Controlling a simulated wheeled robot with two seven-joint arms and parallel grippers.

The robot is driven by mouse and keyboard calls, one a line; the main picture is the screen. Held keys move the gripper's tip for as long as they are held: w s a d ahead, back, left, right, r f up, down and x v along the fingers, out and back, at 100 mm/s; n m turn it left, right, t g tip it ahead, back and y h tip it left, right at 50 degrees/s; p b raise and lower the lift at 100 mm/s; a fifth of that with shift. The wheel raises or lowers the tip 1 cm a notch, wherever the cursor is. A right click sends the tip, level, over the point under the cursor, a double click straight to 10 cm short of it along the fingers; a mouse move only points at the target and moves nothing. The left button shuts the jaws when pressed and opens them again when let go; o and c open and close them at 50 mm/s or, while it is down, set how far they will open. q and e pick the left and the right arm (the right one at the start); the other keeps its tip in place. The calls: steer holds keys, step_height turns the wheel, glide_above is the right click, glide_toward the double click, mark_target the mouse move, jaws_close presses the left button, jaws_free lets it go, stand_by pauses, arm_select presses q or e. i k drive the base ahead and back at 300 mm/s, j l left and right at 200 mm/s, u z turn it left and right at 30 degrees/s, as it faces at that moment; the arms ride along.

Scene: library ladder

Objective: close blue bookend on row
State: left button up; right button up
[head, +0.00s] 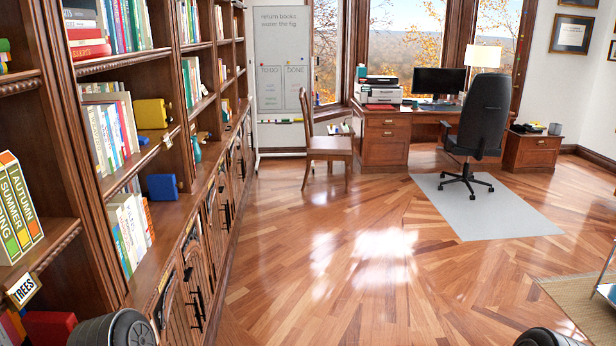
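The blue bookend (162,187) stands on the lower shelf of the bookcase at the left, toward the far end of that bay. A row of books (129,232) stands on the same shelf, nearer to me. The bookend appears apart from the row's far end, with a short stretch of bare shelf between them. Neither of my grippers shows in the head view. Only dark rounded parts of my arms show at the bottom left and bottom right edges.
A yellow bookend (152,113) and another book row (108,132) are on the shelf above. A red block (48,328) is at the lower left. A wooden chair (328,145), desk (384,140) and office chair (481,120) stand farther back. The wooden floor (330,250) alongside the bookcase is clear.

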mark_target(162, 187)
steer(key=i+l+u, duration=0.2)
steer(key=i, duration=0.4)
steer(key=i+l+u, duration=0.2)
steer(key=i, duration=0.4)
steer(key=i+l+u, duration=0.1)
steer(key=i+u, duration=0.2)
steer(key=u, duration=0.15)
steer(key=i+l+u, duration=0.2)
steer(key=u, duration=0.3)
steer(key=i+l+u, duration=0.3)
steer(key=u, duration=0.15)
steer(key=i+l+u, duration=0.15)
steer(key=l+u, duration=0.55)
steer(key=i+l+u, duration=0.2)
steer(key=l, duration=0.15)
steer(key=k, duration=0.1)
